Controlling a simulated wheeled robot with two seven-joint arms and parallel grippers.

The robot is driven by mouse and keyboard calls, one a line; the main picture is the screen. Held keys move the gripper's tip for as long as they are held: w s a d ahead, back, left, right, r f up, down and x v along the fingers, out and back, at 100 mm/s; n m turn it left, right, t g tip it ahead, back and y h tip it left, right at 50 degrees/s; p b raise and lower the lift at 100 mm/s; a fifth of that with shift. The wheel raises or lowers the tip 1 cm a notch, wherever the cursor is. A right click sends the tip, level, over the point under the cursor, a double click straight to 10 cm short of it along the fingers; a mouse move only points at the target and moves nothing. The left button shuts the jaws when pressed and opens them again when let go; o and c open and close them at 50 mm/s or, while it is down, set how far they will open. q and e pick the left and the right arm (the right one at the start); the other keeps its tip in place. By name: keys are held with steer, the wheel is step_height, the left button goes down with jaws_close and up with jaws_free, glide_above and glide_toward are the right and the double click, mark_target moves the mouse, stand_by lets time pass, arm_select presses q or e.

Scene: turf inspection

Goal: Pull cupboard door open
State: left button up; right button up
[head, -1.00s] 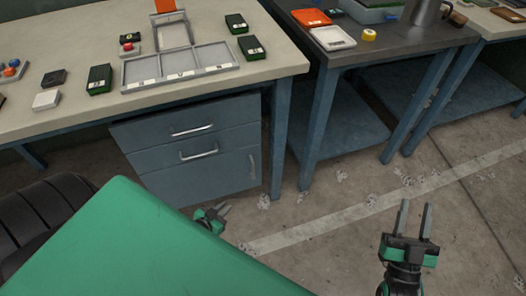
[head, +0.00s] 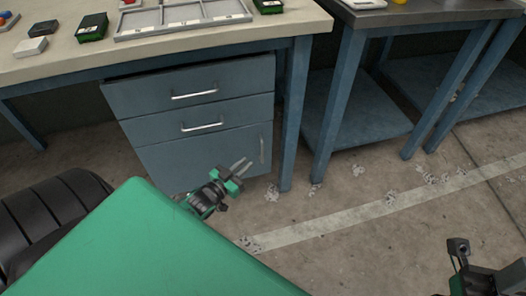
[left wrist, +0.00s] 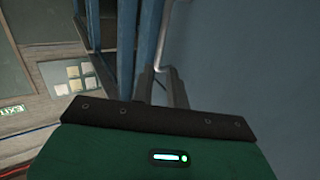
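The cupboard door (head: 200,158) is the lowest blue front of the unit under the left bench, below two drawers. It looks shut. Its upright silver handle (head: 262,150) is near the door's right edge. My left gripper (head: 246,164) is in front of the door's lower right part, just left of the handle in the picture, fingers apart and empty. In the left wrist view the handle (left wrist: 167,38) runs down toward the fingertips (left wrist: 162,72); whether they touch is unclear. My right gripper (head: 459,247) is at the lower right, partly cut off, its opening unclear.
The upper drawer (head: 180,90) and middle drawer (head: 170,126) have horizontal handles. A blue bench leg (head: 294,115) stands close to the right of the door. The concrete floor (head: 350,207) in front is open, with scattered scraps.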

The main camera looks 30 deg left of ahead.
arm_select(q)
steer(key=b, duration=0.3)
glide_above(262, 161)
steer(key=shift+w+a, duration=0.15)
steer(key=shift+w, duration=0.2)
steer(key=shift+c, duration=0.2)
jaws_close()
